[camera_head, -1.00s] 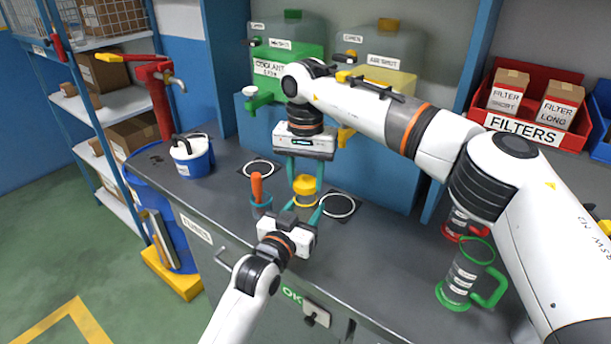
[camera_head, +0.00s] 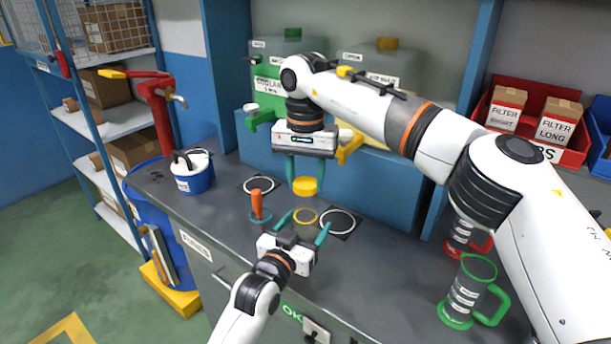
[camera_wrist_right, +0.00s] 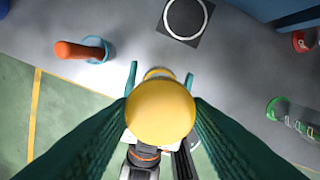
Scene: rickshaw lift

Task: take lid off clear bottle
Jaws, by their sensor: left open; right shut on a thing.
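A yellow lid (camera_head: 305,186) is between the fingers of my right gripper (camera_head: 304,176), which is shut on it. The lid hangs in the air above the bench, apart from the clear bottle. The clear bottle shows mainly as a yellow ring (camera_head: 305,216) below the lid; its see-through body is hard to make out. My left gripper (camera_head: 305,223) is open, with one finger on each side of the bottle. In the right wrist view the lid (camera_wrist_right: 160,112) fills the middle and hides most of the bottle, with a yellow edge (camera_wrist_right: 158,73) showing behind it.
A cup with an orange-handled tool (camera_head: 257,208) stands left of the bottle. Ringed black pads (camera_head: 350,231) lie beside and behind. A white-and-blue pail (camera_head: 191,172) is at the left. Green-handled (camera_head: 462,300) and red-handled jugs stand at the right.

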